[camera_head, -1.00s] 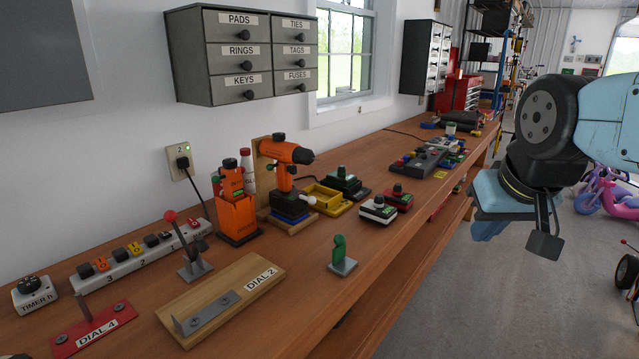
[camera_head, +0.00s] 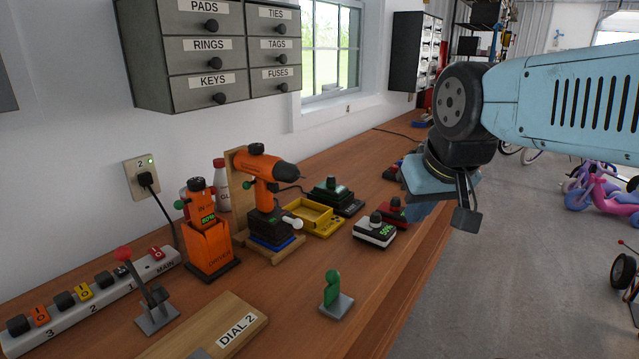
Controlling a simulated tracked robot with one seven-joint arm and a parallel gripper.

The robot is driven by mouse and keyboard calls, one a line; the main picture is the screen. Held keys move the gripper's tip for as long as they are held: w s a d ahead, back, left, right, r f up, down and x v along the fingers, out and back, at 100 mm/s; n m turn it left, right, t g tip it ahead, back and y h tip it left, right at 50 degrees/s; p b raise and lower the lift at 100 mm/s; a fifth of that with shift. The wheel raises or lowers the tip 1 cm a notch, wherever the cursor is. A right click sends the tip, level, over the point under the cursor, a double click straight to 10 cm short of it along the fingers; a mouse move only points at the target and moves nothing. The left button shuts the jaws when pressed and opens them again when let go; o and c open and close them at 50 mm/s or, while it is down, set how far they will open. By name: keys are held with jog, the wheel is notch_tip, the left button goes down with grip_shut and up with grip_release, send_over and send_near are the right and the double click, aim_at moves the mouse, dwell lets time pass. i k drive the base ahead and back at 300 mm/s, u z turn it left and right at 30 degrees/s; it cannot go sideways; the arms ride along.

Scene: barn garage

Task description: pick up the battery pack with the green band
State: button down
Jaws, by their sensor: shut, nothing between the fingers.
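A dark battery pack with a green band (camera_head: 331,190) sits on a black base on the wooden bench, behind the yellow tray. My gripper (camera_head: 466,216) hangs at the right, shut and empty, above the bench's front edge. It is apart from all the packs. Its fingers are partly hidden by its own blue body.
An orange drill (camera_head: 268,172) on a wooden stand and an orange driver (camera_head: 205,240) in its holder stand left of the packs. A yellow tray (camera_head: 312,217) lies between. Grey drawers (camera_head: 215,60) hang above.

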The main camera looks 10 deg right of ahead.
aim_at(329, 189)
jog(key=u, duration=0.15)
jog(key=i, duration=0.4)
jog(key=z, duration=0.8)
jog(key=k, duration=0.6)
jog(key=u, duration=0.25)
jog(key=i, duration=0.5)
